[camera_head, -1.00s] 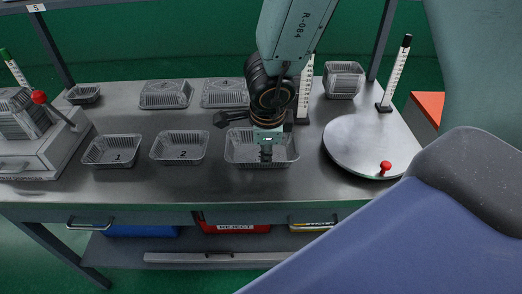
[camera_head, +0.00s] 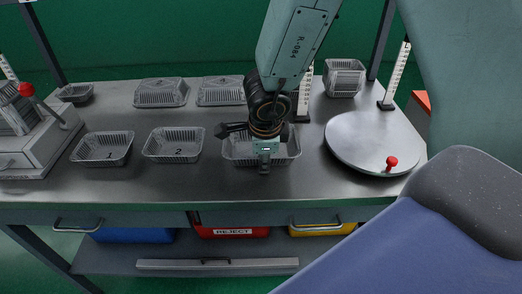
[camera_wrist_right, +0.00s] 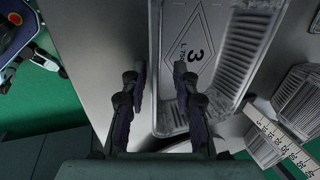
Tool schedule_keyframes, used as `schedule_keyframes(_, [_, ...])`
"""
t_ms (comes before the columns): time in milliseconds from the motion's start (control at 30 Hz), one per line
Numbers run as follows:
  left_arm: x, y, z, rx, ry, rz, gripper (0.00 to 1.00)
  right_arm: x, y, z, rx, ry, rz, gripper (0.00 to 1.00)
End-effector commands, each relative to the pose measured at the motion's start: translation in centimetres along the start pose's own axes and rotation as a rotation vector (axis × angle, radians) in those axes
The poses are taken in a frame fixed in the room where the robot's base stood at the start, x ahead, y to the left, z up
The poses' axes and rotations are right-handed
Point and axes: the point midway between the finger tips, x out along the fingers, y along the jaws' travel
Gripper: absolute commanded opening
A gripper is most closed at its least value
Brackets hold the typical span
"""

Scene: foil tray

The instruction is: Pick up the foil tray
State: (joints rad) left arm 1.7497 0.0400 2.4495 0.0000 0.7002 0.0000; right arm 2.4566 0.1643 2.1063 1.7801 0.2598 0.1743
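A clear-looking ribbed foil tray (camera_head: 287,154) sits on the metal bench in the middle, partly hidden behind my right gripper (camera_head: 264,167). In the right wrist view the tray (camera_wrist_right: 228,72) carries a black 3 on its floor. There my right gripper (camera_wrist_right: 160,78) is open, one finger on each side of the tray's near wall, one over the bench and one over the inside. I cannot tell whether the fingers touch it. Similar trays marked 1 (camera_head: 102,147) and 2 (camera_head: 174,144) stand to the left. My left gripper is not in view.
Upturned trays (camera_head: 161,92) stand behind. A stack of trays (camera_head: 344,78) is at the back right. A round metal plate (camera_head: 365,140) with a red knob (camera_head: 391,162) stands right of the tray. A scale-like device (camera_head: 35,140) is at the left. The bench front is clear.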

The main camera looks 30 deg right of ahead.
Motion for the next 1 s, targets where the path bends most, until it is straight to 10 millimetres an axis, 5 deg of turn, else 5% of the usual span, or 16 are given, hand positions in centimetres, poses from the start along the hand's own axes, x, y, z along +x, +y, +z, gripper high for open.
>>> schedule_keyframes(367, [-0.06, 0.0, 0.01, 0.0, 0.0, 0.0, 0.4, -0.06, 0.02, 0.0, 0.0, 0.0, 0.0, 0.0])
schedule_keyframes(1000, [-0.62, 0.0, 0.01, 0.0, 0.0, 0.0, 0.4, -0.45, -0.15, -0.07, -0.001, 0.0, 0.002, 0.0])
